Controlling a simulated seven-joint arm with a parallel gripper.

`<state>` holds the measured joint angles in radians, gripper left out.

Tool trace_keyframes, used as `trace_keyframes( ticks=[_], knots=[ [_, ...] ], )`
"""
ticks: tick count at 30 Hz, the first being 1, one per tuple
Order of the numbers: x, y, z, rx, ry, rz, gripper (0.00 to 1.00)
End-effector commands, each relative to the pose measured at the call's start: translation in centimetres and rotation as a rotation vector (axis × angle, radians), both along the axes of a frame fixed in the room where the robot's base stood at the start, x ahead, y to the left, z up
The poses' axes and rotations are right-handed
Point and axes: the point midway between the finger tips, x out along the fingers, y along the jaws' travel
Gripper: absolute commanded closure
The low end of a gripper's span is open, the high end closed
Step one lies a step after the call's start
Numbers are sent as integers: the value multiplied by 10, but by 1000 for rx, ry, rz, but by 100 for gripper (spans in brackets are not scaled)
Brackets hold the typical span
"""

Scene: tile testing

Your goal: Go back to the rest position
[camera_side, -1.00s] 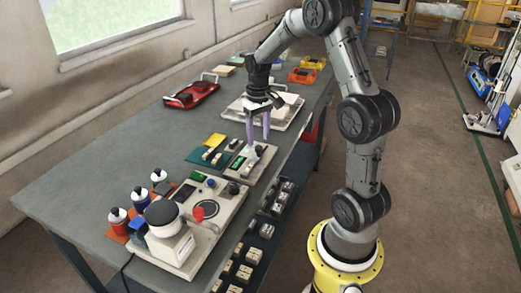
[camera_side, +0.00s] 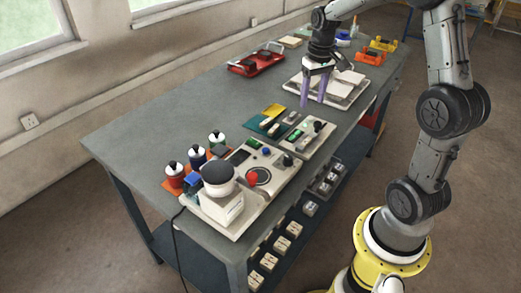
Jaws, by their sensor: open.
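My gripper (camera_side: 313,102) has two purple fingers pointing down and apart, with nothing between them. It hangs over the long grey table (camera_side: 140,135), near the front edge of the white tray (camera_side: 352,98). A small device with green parts (camera_side: 308,137) lies on the table below and in front of the fingers. The fingertips look clear of it, but the exact height above the table cannot be told.
A white testing machine (camera_side: 225,212) stands at the near end, with several capped bottles (camera_side: 196,156) beside it. A yellow and teal pad (camera_side: 268,121), a red tray (camera_side: 256,62) and orange holders (camera_side: 371,57) lie farther back. The table's left side is bare.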

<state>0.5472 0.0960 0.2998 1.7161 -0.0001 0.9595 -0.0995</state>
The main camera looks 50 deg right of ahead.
Motion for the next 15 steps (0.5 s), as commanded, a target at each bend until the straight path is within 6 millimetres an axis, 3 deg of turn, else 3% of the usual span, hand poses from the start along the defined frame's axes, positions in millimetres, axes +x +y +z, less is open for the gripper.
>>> trace_keyframes(
  ticks=[1,6,10,15],
  knots=[
    [4,19,22,-24,-43,47,40],
    [-15,90,79,-80,-171,196,40],
    [-48,137,105,-103,-263,295,40],
    [-103,183,115,-113,-374,406,40]
  ],
)
